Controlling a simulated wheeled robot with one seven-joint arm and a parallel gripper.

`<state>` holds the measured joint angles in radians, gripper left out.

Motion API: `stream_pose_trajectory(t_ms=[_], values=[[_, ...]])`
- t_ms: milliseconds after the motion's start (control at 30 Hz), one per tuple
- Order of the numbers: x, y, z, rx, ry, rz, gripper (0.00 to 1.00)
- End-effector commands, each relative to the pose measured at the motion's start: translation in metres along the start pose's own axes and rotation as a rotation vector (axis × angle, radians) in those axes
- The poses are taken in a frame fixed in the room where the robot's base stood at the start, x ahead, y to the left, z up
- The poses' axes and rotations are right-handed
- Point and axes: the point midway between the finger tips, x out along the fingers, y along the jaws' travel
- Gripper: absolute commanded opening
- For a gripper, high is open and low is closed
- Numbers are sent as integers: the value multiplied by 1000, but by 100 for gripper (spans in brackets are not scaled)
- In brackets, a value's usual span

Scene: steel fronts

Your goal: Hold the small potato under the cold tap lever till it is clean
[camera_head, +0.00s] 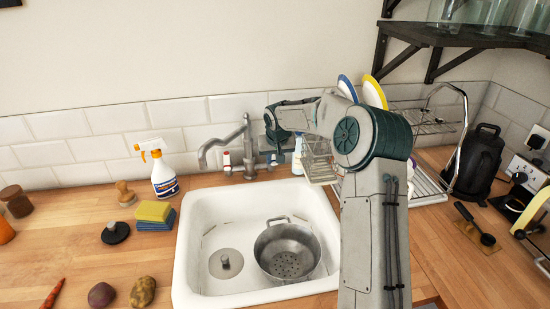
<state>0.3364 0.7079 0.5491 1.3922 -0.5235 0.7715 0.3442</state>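A brown, mottled potato (142,292) lies on the wooden counter left of the sink, near the bottom edge. A darker, reddish-purple round vegetable (101,295) lies just left of it; I cannot tell if it is also a potato. The grey tap (248,148) stands behind the white sink (188,250), its spout curving left. A lever with a red mark (226,160) is on its left side. My gripper (272,158) is at the tap's right side, where the cold lever would be; the arm and gripper hide that lever. Its fingers are too small to read. No water shows.
A metal colander (288,250) and a round grey plug-like piece (226,263) are in the sink. Sponges (154,212), a spray bottle (163,175) and a carrot (52,295) are on the left. A dish rack (425,187) with plates stands right, behind my arm.

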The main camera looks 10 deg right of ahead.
Motion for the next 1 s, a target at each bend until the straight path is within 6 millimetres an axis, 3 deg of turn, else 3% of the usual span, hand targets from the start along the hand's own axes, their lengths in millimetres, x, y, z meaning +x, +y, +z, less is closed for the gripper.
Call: stream_pose_trajectory(t_ms=[833,867,900,1000], values=[[0,10,-1,-116,1,-49,0],[0,10,-1,-116,1,-49,30],[0,10,-1,-116,1,-49,41],[0,10,-1,-116,1,-48,44]])
